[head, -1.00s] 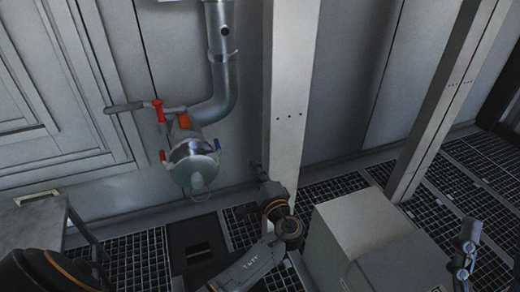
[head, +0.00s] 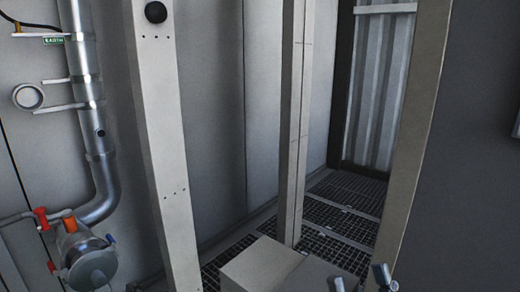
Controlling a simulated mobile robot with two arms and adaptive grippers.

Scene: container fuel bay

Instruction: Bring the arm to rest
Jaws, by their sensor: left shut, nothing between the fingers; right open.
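Only the tip of my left gripper (head: 134,287) shows, at the bottom edge of the head view, beside the foot of the pale post. It is shut and empty; the rest of that arm is below the picture. The two fingertips of my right gripper (head: 360,281) show at the bottom edge, right of centre. They stand well apart with nothing between them, so it is open. Most of the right arm is also out of view.
A silver pipe (head: 88,110) runs down the left wall to a round coupling (head: 88,262) with red and orange handles. Pale posts (head: 160,150) (head: 293,130) stand on the floor. A dark grey panel (head: 470,150) fills the right.

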